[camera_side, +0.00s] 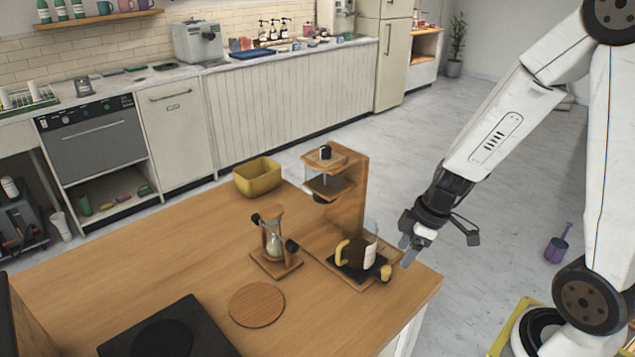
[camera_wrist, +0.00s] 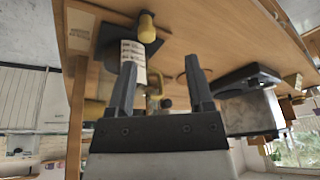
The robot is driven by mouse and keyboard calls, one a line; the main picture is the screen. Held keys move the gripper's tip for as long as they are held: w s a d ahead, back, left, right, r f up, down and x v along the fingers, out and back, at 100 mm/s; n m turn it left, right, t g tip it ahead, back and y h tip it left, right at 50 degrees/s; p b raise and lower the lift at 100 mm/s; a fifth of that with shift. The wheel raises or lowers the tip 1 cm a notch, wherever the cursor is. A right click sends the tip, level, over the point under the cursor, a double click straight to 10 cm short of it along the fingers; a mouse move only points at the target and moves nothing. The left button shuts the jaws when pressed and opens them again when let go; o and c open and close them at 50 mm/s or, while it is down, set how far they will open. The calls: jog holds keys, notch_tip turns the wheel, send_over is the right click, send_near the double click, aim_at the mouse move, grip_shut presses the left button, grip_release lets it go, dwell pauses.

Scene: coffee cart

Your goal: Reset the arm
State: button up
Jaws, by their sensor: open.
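My gripper (camera_side: 408,254) hangs at the right edge of the wooden counter, beside the coffee maker. Its two fingers stand apart in the wrist view (camera_wrist: 160,90), with nothing held between them. A dark coffee pot (camera_side: 356,253) with a yellow handle sits on the black plate of the wooden coffee maker (camera_side: 347,190), just left of my gripper. A labelled part of the pot (camera_wrist: 139,52) shows beyond the left finger in the wrist view. A small yellow knob (camera_side: 386,272) is at the front of the coffee maker's base.
A black hot plate (camera_side: 170,335) lies at the front. Open floor (camera_side: 465,175) lies behind my arm.

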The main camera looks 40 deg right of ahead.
jog(key=shift+s+a+r+m+h, duration=0.25)
jog(key=shift+a+r+m+h, duration=0.35)
jog(key=shift+m, duration=0.65)
jog(key=shift+s+a+r+m+h, duration=0.2)
jog(key=shift+a+r+m+h, duration=0.2)
jog(key=shift+a+m, duration=0.7)
jog(key=shift+s+a+r+m+h, duration=0.25)
jog(key=shift+a+r+m+h, duration=0.25)
jog(key=shift+m, duration=0.95)
